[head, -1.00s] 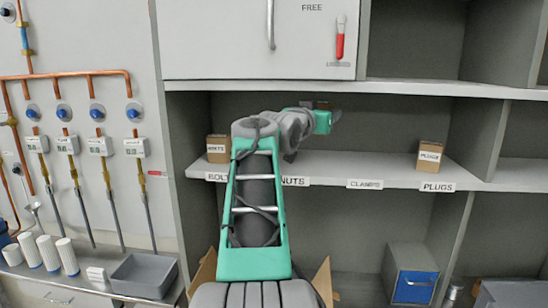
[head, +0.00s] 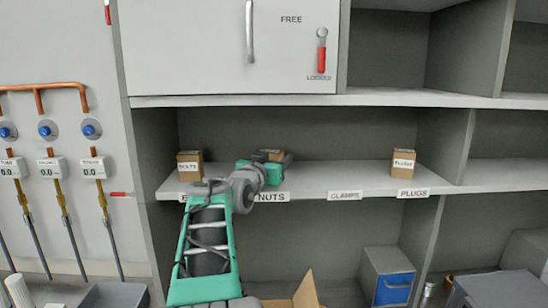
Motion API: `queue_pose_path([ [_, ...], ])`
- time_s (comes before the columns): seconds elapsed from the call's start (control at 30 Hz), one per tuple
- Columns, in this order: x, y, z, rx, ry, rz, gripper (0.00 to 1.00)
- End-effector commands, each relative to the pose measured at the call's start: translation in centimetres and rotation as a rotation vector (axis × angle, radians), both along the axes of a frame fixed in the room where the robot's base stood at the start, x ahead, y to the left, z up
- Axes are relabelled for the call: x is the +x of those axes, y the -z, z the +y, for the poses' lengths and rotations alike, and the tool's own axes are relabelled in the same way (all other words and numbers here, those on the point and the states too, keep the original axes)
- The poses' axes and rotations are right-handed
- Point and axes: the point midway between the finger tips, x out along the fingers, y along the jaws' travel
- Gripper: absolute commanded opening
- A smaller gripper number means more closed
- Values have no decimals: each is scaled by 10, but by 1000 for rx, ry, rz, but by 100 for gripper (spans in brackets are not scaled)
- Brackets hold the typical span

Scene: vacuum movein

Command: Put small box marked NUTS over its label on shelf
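A small brown box (head: 276,154) is on or just above the shelf (head: 330,180), behind the NUTS label (head: 272,197). Only part of it shows past my arm, and its marking is hidden. My gripper (head: 277,161) is at this box, at the end of my green and grey arm. Its fingers are largely hidden by the wrist, so whether they hold the box cannot be told.
A box marked BOLTS (head: 189,165) stands at the shelf's left end and a box marked PLUGS (head: 403,164) at the right. The space behind the CLAMPS label (head: 345,195) is empty. A closed cabinet (head: 225,45) hangs above. An open carton (head: 305,293) is below.

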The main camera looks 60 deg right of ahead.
Motion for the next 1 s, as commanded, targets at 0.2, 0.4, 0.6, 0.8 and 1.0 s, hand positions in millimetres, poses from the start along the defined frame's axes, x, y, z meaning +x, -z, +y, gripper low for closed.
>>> queue_pose_path([
  [0.2, 1, -1, 1, -4, -2, -2, 5],
  [0.4, 1, 2, 1, -2, -2, -1, 61],
  [0.6, 1, 2, 1, -2, -2, 0, 77],
  [0.8, 1, 2, 1, -2, -2, 0, 78],
  [1.0, 2, 2, 13, -3, -6, -2, 78],
])
